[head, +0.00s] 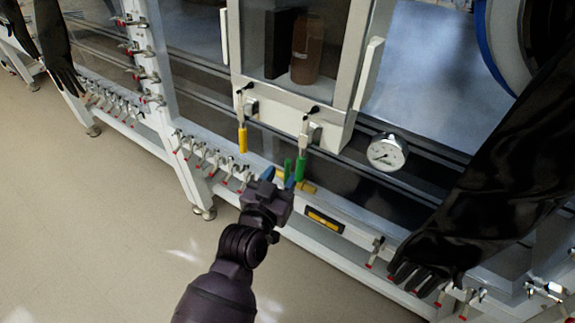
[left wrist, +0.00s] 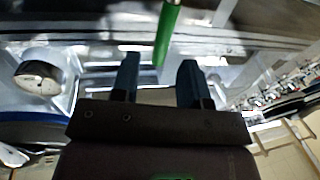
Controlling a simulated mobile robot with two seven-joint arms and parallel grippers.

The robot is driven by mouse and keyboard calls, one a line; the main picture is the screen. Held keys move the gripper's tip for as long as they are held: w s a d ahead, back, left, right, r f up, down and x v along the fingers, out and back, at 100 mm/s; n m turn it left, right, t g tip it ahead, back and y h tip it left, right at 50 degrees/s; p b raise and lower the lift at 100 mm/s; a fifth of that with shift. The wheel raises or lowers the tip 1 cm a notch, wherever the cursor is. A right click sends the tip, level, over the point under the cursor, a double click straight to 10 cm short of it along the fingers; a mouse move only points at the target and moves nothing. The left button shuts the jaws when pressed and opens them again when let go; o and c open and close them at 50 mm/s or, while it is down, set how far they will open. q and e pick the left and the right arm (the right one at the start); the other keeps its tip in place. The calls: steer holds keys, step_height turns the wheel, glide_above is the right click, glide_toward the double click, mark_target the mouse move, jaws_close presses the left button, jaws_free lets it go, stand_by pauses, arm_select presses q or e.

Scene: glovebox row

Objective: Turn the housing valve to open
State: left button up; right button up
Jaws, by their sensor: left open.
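Two valve levers hang below the framed housing (head: 298,105): one with a yellow handle (head: 242,139) and one with a green handle (head: 300,169). Both handles point downward. I cannot tell by label which is the housing valve. My left gripper (head: 278,178) is open, its blue fingertips just below and left of the green handle. In the left wrist view, a green handle (left wrist: 167,36) comes down from the top, in line with the gap between the open fingers (left wrist: 157,78). My right gripper is not in view.
A round gauge (head: 387,152) is to the right. A black glove (head: 480,200) hangs at the right. Several red-tipped small valves line the lower rail. The floor (head: 100,220) at left is clear.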

mark_target(286, 169)
arm_select(q)
steer(key=shift+b+x, duration=0.35)
steer(key=shift+x, duration=1.7)
jaws_close()
